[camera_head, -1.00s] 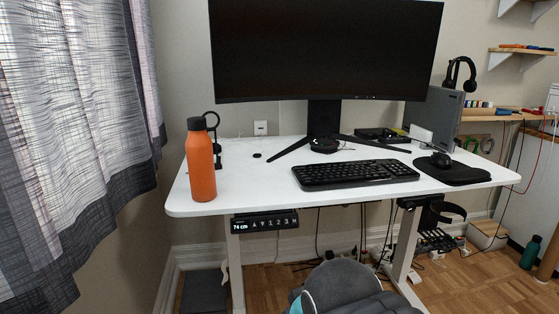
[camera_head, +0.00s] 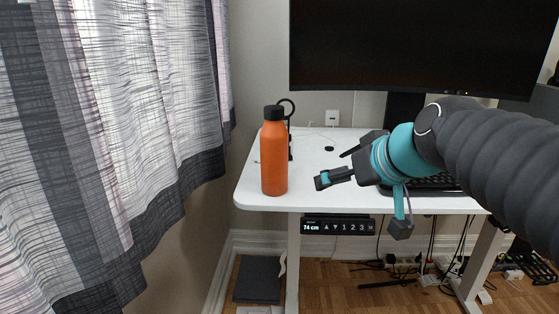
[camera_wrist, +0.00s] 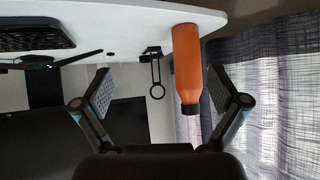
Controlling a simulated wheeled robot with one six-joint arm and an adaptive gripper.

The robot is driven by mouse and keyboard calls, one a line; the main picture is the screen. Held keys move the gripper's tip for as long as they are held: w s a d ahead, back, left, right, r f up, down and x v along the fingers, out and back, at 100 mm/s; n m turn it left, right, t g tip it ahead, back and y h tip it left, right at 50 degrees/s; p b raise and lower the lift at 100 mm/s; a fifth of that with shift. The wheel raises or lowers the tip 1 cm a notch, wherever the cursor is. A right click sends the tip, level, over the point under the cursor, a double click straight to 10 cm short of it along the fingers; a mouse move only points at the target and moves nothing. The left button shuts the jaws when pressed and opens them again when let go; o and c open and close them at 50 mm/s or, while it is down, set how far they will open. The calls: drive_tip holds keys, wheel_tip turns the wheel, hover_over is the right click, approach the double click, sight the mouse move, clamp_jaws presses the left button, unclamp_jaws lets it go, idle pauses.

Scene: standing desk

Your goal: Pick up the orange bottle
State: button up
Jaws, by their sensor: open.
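The orange bottle (camera_head: 274,158) with a black cap stands upright on the left part of the white desk (camera_head: 262,198), near its front edge. My gripper (camera_head: 360,205) is open and empty, to the right of the bottle and apart from it in the head view. In the wrist view, which is upside down, the bottle (camera_wrist: 187,62) shows beyond my open fingers (camera_wrist: 160,90), nearer the right-hand finger. No contact with the bottle shows.
A black stand with a ring (camera_head: 288,115) is just behind the bottle. A keyboard (camera_head: 432,186) lies partly hidden behind my arm, and a large monitor (camera_head: 420,45) stands at the back. A curtain (camera_head: 130,130) hangs at the left.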

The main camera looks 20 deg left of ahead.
sight(278, 140)
drive_tip(key=w+a+r+n+y, duration=0.2)
drive_tip(key=w+a+r+y, duration=0.15)
drive_tip(key=a+r, duration=0.45)
drive_tip(key=shift+h, duration=0.35)
drive_tip(key=x, duration=0.9)
drive_tip(key=shift+w+a+f+p, duration=0.1)
drive_tip(key=shift+a+f+p, duration=0.15)
drive_tip(key=shift+p, duration=0.15)
drive_tip(key=shift+w+d+p+x, duration=0.1)
drive_tip(key=shift+p+x, duration=0.05)
drive_tip(key=shift+x, duration=0.85)
drive_tip(key=shift+w+d+p+x, duration=0.1)
drive_tip(key=shift+w+d+x, duration=0.05)
drive_tip(key=shift+x, duration=0.85)
drive_tip(key=shift+w+d+p+x, duration=0.1)
drive_tip(key=shift+p+x, duration=0.05)
drive_tip(key=shift+x, duration=0.8)
drive_tip(key=c, duration=1.8)
drive_tip(key=shift+r, duration=0.1)
clamp_jaws()
